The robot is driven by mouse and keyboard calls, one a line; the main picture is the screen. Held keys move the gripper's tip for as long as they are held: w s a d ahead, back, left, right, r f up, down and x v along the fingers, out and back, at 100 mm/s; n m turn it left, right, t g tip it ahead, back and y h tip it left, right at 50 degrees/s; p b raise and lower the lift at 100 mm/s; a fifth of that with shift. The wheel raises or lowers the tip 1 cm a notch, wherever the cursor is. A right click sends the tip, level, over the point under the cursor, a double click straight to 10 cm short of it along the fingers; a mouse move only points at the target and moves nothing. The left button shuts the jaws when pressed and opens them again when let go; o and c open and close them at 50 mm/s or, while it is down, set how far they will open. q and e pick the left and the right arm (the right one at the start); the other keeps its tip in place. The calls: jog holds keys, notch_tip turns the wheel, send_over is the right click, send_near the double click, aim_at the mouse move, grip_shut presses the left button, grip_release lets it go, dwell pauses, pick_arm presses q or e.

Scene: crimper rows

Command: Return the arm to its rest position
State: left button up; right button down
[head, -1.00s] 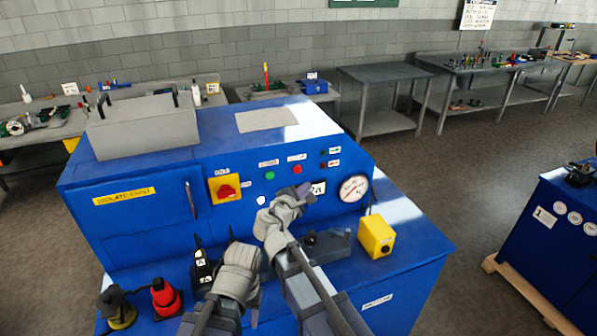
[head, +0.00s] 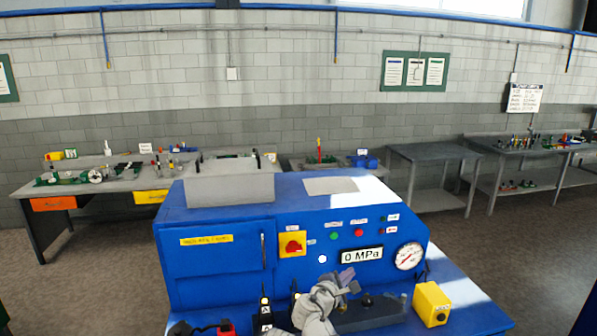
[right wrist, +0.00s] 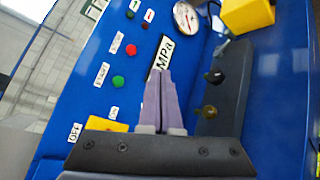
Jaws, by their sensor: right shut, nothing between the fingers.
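My right gripper (head: 350,281) is low in the middle of the head view, in front of the blue machine (head: 210,268). Its fingers are together with nothing between them. In the right wrist view the shut purple-grey fingers (right wrist: 160,95) point toward the machine's panel and partly cover the "MPa" display (right wrist: 164,50). The full display (head: 362,254) reads "0 MPa" in the head view. My left gripper does not show.
On the panel are a red-and-yellow switch (head: 292,244), green and red buttons and a round gauge (head: 409,256). A yellow box (head: 431,304) stands on the ledge at right. A dark block with knobs (right wrist: 222,95) lies beside the gripper. Benches line the back wall.

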jog(key=s+d+f+m+g+y, duration=0.1)
jog(key=s+d+f+m+g, duration=0.25)
jog(key=s+f+m, duration=0.2)
jog(key=s+d+f+m+g+y, duration=0.1)
jog(key=s+d+f+m+g, duration=0.2)
jog(key=s+f+m+g, duration=0.25)
jog(key=s+a+f+m+g+y, duration=0.35)
jog(key=s+f+m+y, duration=0.3)
jog(key=s, duration=0.45)
pick_arm(q)
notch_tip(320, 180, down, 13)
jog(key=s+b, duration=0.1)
jog(key=b, duration=1.2)
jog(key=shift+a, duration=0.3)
pick_arm(e)
jog(key=s+a+f+n+h, duration=0.1)
jog(key=s+a+f+n, duration=0.2)
jog(key=s+a+f, duration=0.3)
jog(key=a+f, duration=0.5)
jog(key=f, duration=0.1)
jog(key=shift+s+a+f+g, duration=0.15)
jog(key=shift+a+f+g, duration=0.1)
jog(key=shift+g, duration=0.1)
jog(key=shift+n, duration=0.25)
